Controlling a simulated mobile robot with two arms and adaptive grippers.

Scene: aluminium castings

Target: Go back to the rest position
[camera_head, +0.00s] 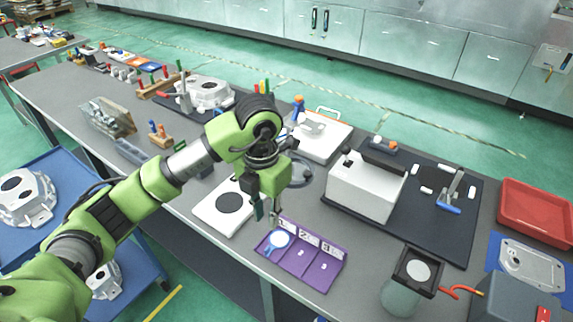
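My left arm comes in from the lower left and reaches over the middle of the table. My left gripper (266,215) points down just above the far left part of the purple tray (322,276). Its two fingers stand apart, and I see nothing between them. My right gripper does not show.
A white plate with a dark disc (229,203) lies left of the gripper. A white box-like device (364,188) stands on a black mat (445,241) to the right. A red bin (535,213) is at the far right. Castings, such as one on a cart (24,196), stand left.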

